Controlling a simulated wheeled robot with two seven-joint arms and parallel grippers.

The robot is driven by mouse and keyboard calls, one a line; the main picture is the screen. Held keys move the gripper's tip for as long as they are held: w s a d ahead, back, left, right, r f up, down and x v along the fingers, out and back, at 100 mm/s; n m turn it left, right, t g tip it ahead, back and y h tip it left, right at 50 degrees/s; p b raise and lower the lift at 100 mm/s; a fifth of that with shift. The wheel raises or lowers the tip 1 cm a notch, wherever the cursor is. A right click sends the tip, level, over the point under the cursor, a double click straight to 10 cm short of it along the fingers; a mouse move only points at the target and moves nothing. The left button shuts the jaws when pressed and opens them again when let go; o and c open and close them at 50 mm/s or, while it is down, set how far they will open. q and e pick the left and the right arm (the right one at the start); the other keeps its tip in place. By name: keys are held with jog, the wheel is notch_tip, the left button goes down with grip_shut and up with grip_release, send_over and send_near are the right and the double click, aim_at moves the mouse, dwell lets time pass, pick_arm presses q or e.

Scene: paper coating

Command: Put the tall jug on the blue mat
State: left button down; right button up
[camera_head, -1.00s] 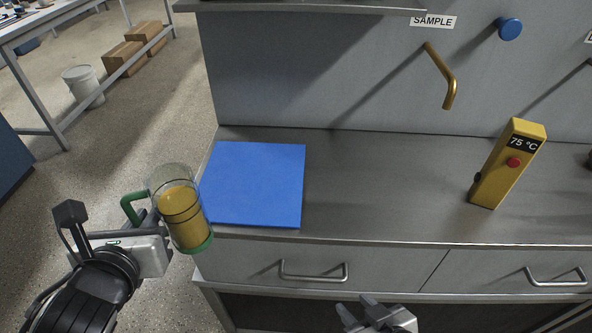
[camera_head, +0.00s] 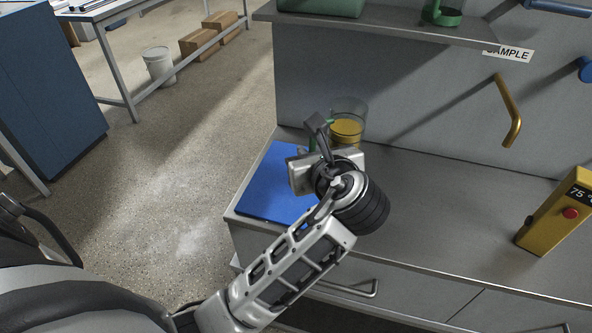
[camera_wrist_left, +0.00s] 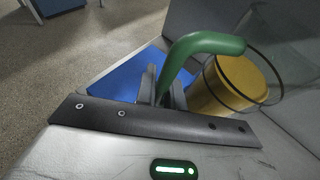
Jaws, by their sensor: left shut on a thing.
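The tall jug (camera_head: 348,127) is clear, with amber liquid inside and a green handle. In the head view it shows behind my left wrist, toward the back of the counter, with its lower part hidden. My left gripper (camera_head: 318,152) is shut on the jug's green handle; the left wrist view shows the handle (camera_wrist_left: 205,42) between the fingers (camera_wrist_left: 163,88) and the jug's amber body (camera_wrist_left: 232,85) to the right. The blue mat (camera_head: 262,190) lies on the counter's left end, partly covered by my left arm. I cannot tell whether the jug touches the mat or counter.
A yellow instrument (camera_head: 556,218) stands on the counter (camera_head: 440,205) at the right. A shelf (camera_head: 400,25) overhangs the back left, and a brass hook (camera_head: 510,110) sticks out from the back panel. The middle of the counter is clear.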

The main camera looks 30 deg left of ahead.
pick_arm(q)
jog(key=w+a+f, duration=0.2)
jog(key=a+f, duration=0.1)
jog(key=w+a+f, duration=0.2)
jog(key=a+f, duration=0.1)
jog(key=a, duration=0.1)
jog(key=w+a+f+b, duration=0.1)
jog(key=w+a+f, duration=0.1)
jog(key=a+f, duration=0.1)
jog(key=shift+w+a, duration=0.2)
jog(key=shift+a, duration=0.3)
jog(key=shift+w+a+f+b, duration=0.1)
jog(key=shift+a+f+b, duration=0.1)
jog(key=shift+f, duration=0.75)
jog(key=shift+w+a+f+b, duration=0.1)
jog(key=shift+f+b, duration=0.05)
jog(key=shift+f, duration=0.75)
jog(key=shift+f, duration=0.1)
jog(key=c, duration=1.5)
grip_release()
jog(key=p+v, duration=0.1)
jog(key=v, duration=1.1)
jog(key=shift+d, duration=0.15)
